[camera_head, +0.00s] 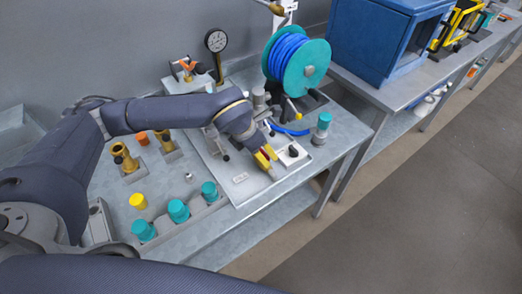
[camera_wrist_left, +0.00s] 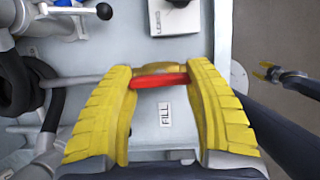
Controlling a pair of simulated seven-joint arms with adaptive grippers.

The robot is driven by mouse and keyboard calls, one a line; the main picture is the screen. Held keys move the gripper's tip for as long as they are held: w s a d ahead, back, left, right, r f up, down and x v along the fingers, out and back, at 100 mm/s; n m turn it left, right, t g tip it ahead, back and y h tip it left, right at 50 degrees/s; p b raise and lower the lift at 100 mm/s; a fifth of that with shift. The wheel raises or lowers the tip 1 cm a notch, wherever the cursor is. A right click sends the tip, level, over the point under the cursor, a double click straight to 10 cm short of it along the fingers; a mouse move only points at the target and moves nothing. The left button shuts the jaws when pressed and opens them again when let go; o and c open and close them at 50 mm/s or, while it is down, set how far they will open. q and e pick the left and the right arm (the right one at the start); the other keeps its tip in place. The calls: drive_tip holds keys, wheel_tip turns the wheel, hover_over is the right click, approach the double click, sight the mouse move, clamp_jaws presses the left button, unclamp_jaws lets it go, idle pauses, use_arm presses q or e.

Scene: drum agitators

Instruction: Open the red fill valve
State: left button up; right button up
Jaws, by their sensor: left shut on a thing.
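The red fill valve handle (camera_wrist_left: 160,81) shows in the left wrist view as a short red bar lying crosswise between my yellow fingers. My left gripper (camera_wrist_left: 163,88) is shut on it, with one finger at each end of the visible part. The FILL label (camera_wrist_left: 165,115) lies on the pale panel just below the handle. In the head view my left gripper (camera_head: 266,160) reaches down at the panel's right part, and the handle is mostly hidden by the fingers. A small yellow-tipped gripper, which looks like my right one (camera_wrist_left: 264,72), shows far off in the left wrist view; its opening is unclear.
A white block with a black knob (camera_head: 291,153) sits right beside my left gripper. Behind stand a teal reel with blue hose (camera_head: 297,65) and a pressure gauge (camera_head: 216,41). Teal-capped parts (camera_head: 178,211) line the front edge. A teal-topped post (camera_head: 323,122) stands at right.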

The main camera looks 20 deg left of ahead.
use_arm(q)
drive_tip(key=shift+w+d, duration=0.1)
drive_tip(key=shift+d, duration=0.1)
drive_tip(key=o, duration=1)
drive_tip(key=shift+w+d, duration=0.1)
drive_tip(key=shift+c, duration=0.2)
drive_tip(key=o, duration=0.4)
drive_tip(key=v, duration=1.2)
drive_tip(key=shift+a, duration=0.2)
